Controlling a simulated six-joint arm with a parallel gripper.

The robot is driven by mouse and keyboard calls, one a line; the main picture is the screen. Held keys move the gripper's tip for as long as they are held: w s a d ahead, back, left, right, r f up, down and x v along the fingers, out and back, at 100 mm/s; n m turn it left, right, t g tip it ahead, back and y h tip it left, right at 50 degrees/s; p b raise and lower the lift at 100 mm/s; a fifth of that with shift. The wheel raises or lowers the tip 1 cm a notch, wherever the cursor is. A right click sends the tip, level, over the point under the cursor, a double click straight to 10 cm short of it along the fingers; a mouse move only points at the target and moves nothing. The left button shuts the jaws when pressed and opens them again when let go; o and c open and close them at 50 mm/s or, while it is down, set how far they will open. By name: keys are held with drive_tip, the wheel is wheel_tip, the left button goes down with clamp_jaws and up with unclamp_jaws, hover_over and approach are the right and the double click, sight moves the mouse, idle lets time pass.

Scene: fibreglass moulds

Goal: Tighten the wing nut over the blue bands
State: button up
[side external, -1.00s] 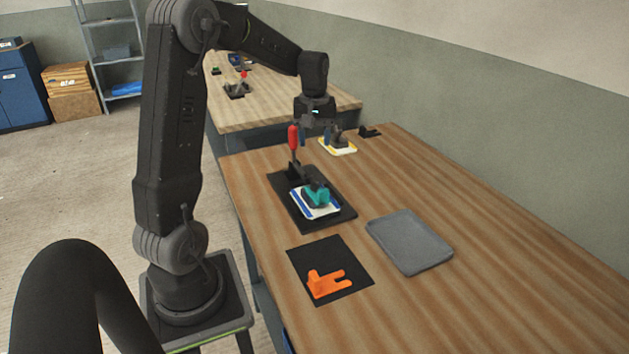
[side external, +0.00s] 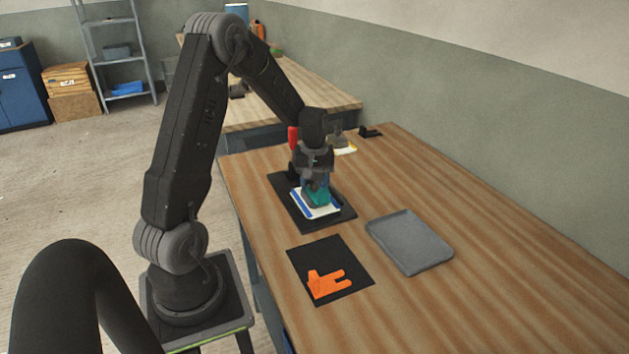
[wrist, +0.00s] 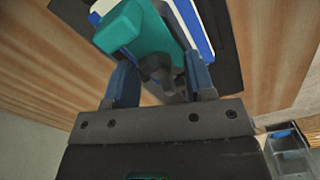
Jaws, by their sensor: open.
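The white mould plate with blue bands (side external: 312,206) lies on a black base (side external: 336,220), and a teal block (side external: 318,199) sits on it. In the wrist view the teal block (wrist: 136,30) and the blue-banded plate (wrist: 197,25) fill the top. A dark grey part (wrist: 160,72), which looks like the wing nut, shows between my blue fingers. My gripper (side external: 315,183) is low over the teal block, fingers pointing down. In the wrist view my gripper (wrist: 160,70) is open, a finger on each side of the grey part; whether they touch it is unclear.
A red handle (side external: 293,138) stands upright just behind my gripper. An orange fork-shaped part (side external: 326,284) lies on a black mat (side external: 350,262) in front. A grey tray (side external: 410,243) is at right, with bare table beyond.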

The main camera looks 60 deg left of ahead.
drive_tip(key=c, duration=0.9)
drive_tip(key=shift+m, duration=0.3)
